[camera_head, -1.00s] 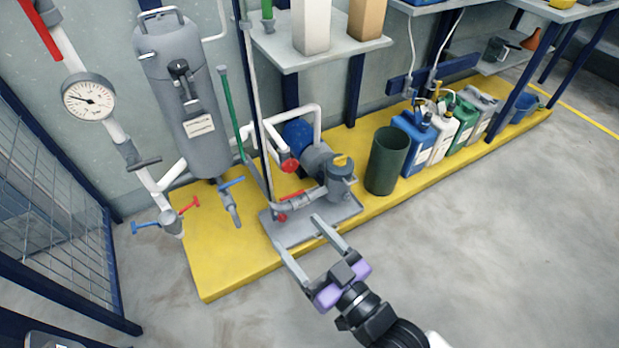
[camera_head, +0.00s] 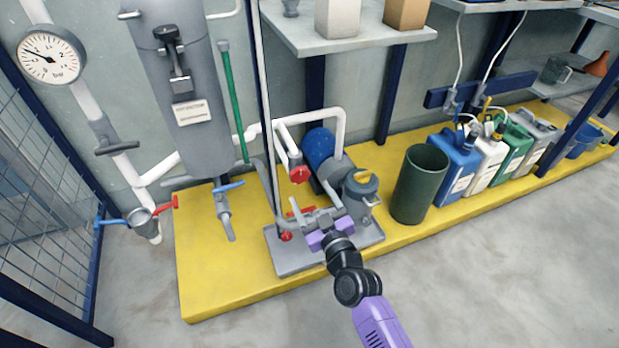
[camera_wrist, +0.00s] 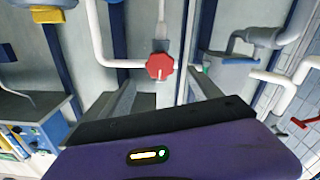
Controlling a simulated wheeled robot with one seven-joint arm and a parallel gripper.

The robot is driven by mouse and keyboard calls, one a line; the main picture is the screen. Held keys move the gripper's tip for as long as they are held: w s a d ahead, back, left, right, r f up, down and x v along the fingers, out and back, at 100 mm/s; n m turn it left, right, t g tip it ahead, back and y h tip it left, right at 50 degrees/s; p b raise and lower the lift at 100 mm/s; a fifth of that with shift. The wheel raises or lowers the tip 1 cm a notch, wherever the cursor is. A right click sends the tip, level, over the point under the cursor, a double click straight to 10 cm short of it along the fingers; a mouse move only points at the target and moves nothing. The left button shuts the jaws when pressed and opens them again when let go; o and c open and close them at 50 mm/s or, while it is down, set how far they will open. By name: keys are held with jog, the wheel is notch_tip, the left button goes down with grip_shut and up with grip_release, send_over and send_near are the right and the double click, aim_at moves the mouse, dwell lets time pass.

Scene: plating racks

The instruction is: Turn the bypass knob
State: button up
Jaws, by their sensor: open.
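A red knob (camera_head: 299,174) sits on a white pipe in front of the blue pump motor, above the grey base tray. It also shows in the wrist view (camera_wrist: 160,66), roughly centred between and beyond the fingertips. No label is readable on it, so I cannot tell for certain that it is the bypass knob. A smaller red knob (camera_head: 286,236) is lower, by the tray. My gripper (camera_head: 317,206) is over the tray, low and right of the upper red knob. Its two fingers stand apart and empty in the wrist view (camera_wrist: 160,84); they do not appear to touch the knob.
The pump motor (camera_head: 319,158) and a grey filter pot (camera_head: 360,195) stand close around my gripper. A thin upright pole (camera_head: 262,100) rises at left. A dark green bin (camera_head: 418,185) and several jugs stand at right. A shelf (camera_head: 340,42) overhangs. The front floor is clear.

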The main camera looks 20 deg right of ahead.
aim_at(301, 177)
jog(key=w+b, duration=0.1)
jog(key=w, duration=0.6)
jog(key=shift+w, duration=0.2)
jog(key=c, duration=1.4)
jog(key=shift+o, duration=0.2)
